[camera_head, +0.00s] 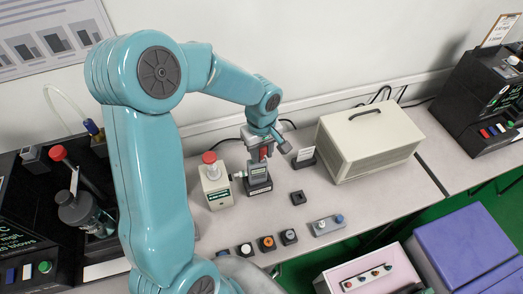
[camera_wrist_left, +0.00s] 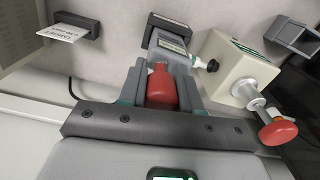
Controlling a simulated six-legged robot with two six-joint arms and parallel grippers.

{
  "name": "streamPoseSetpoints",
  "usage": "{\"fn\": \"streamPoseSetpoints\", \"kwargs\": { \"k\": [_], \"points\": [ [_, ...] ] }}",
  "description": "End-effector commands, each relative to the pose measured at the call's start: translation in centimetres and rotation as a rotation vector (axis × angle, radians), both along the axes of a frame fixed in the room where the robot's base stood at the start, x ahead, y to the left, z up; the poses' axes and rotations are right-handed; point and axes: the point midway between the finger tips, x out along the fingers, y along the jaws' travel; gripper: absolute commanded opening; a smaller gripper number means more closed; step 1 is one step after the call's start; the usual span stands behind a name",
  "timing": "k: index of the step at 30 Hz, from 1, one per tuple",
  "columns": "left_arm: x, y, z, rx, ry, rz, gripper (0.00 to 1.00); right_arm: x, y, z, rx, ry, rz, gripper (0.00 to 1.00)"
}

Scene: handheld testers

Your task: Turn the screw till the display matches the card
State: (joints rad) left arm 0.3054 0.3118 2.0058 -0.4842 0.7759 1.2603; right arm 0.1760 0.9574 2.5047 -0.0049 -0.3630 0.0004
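The handheld tester (camera_head: 258,184) is a grey-and-dark upright unit with a red upper part (camera_wrist_left: 162,88). My left gripper (camera_head: 264,149) comes down over it, its fingers closed on both sides of the red part. A small panel (camera_wrist_left: 171,42) shows on the tester, its text unreadable. The white target card (camera_head: 305,154) stands in a black holder. My right gripper is out of view.
A large beige case (camera_head: 368,140) stands right of the card. Several small buttons and knobs (camera_head: 267,243) line the table's front edge. Dark apparatus stands at the left and far right (camera_head: 483,100).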

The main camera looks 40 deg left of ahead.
Motion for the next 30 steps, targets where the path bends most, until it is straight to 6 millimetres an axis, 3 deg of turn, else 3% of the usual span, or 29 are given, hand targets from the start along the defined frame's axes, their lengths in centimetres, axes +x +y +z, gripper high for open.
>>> {"fn": "streamPoseSetpoints", "kwargs": {
  "k": [1, 2, 4, 5, 14, 23, 30],
  "points": [
    [0.01, 0.00, 0.02, 0.000, 0.000, 0.000, 0.03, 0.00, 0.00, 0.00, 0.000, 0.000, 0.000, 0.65],
    [0.01, 0.00, 0.03, 0.000, 0.000, 0.000, 0.26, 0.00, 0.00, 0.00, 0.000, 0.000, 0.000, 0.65],
    [0.01, 0.00, 0.03, 0.000, 0.000, 0.000, 0.03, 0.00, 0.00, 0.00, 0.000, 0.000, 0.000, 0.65],
    [0.01, 0.00, 0.03, 0.000, 0.000, 0.000, 0.00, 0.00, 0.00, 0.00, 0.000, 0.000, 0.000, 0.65],
    [0.00, 0.02, 0.08, 0.000, 0.000, -0.228, 0.00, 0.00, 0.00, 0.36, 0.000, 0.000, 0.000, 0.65],
    [0.00, 0.03, 0.08, 0.000, 0.000, -0.262, 0.00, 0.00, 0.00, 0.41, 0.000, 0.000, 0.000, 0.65],
    [0.02, 0.06, 0.08, 0.001, -0.001, -0.474, 0.00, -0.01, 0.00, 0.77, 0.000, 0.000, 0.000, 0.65]
  ]
}}
